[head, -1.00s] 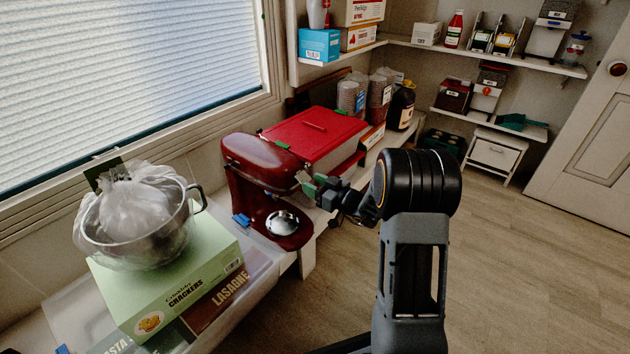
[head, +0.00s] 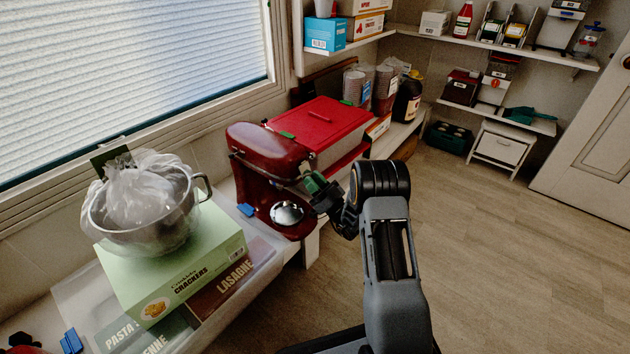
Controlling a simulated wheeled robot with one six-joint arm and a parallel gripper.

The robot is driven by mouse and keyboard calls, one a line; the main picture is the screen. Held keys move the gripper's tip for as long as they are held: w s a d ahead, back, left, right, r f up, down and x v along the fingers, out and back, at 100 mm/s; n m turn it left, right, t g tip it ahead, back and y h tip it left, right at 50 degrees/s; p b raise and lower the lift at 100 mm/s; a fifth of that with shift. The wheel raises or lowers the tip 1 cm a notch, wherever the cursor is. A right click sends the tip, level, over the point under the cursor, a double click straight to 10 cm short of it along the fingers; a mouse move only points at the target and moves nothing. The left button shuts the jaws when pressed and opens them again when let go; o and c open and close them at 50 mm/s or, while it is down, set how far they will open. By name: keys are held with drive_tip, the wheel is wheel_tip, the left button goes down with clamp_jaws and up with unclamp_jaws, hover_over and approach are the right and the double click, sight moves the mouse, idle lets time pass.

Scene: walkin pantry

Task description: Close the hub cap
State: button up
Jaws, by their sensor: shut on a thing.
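The dark red stand mixer (head: 262,147) stands on the shelf below the window, with its head level over its base. The hub cap is at the front end of the mixer head, mostly hidden by my gripper, so its exact angle cannot be made out. My gripper (head: 311,184) is at that front end, with its greenish fingertips shut on the hub cap. A round silver plate (head: 286,213) sits on the mixer base below.
A red-lidded box (head: 322,130) stands directly behind the mixer. A steel bowl (head: 150,238) holding a plastic bag rests on a green crackers box (head: 185,268) at the left. The wooden floor (head: 490,260) is clear at the right.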

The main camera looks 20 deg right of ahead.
drive_tip(key=shift+w+r, duration=0.1)
idle(0.4)
drive_tip(key=o, duration=0.9)
drive_tip(key=shift+o, duration=0.2)
